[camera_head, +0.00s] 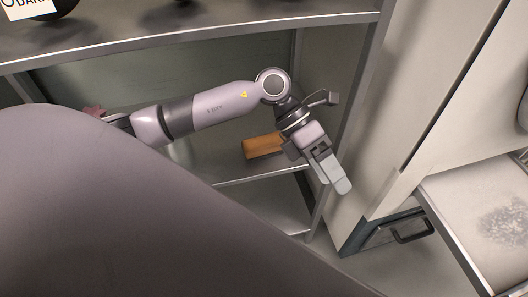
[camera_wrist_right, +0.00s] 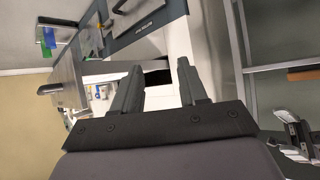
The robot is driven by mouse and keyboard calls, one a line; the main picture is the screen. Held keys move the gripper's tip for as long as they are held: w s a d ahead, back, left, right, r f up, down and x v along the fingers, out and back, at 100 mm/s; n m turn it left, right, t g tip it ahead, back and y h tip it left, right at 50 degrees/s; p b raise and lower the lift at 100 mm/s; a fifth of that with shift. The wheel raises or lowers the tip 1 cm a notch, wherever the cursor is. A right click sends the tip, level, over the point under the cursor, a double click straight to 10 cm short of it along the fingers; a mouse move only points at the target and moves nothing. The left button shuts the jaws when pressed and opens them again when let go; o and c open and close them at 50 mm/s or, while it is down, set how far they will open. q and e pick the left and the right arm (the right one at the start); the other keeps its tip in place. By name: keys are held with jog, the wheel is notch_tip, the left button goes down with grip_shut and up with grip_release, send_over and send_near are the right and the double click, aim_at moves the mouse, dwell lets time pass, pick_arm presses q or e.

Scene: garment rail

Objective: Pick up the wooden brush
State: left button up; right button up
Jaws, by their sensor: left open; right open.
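The wooden brush (camera_head: 263,146) is an orange-brown block lying on a metal shelf, left of my left gripper (camera_head: 335,178). Its right end is partly hidden behind the gripper's wrist. My left gripper is open and empty, apart from the brush, with its fingers pointing down and right past the shelf's edge. In the right wrist view a brown bar, likely the brush (camera_wrist_right: 304,75), shows at the right edge, and my left gripper (camera_wrist_right: 300,135) shows below it. My right gripper (camera_wrist_right: 160,82) is open with nothing between its fingers, well away from the brush.
An upper shelf board (camera_head: 210,42) runs above the left arm. Lower shelf space (camera_head: 265,205) is empty.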

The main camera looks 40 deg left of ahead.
pick_arm(q)
jog(key=w+a+f+t+y+b, duration=0.1)
jog(key=w+a+f+y+b, duration=0.25)
jog(key=a, duration=0.65)
notch_tip(320, 180, up, 2)
jog(key=y, duration=0.7)
send_over(264, 141)
jog(key=shift+s+t, duration=0.25)
jog(key=shift+t, duration=0.15)
jog(key=shift+a+f, duration=0.1)
jog(key=shift+f, duration=0.2)
jog(key=f, duration=0.2)
jog(key=f+b, duration=0.1)
jog(key=f, duration=0.3)
jog(key=shift+w+b, duration=0.3)
jog(key=shift+b, duration=0.1)
jog(key=c, duration=1.2)
pick_arm(e)
jog(key=a+f, duration=0.2)
jog(key=f, duration=0.1)
jog(key=shift+w+y, duration=0.4)
pick_arm(q)
jog(key=shift+r, duration=0.1)
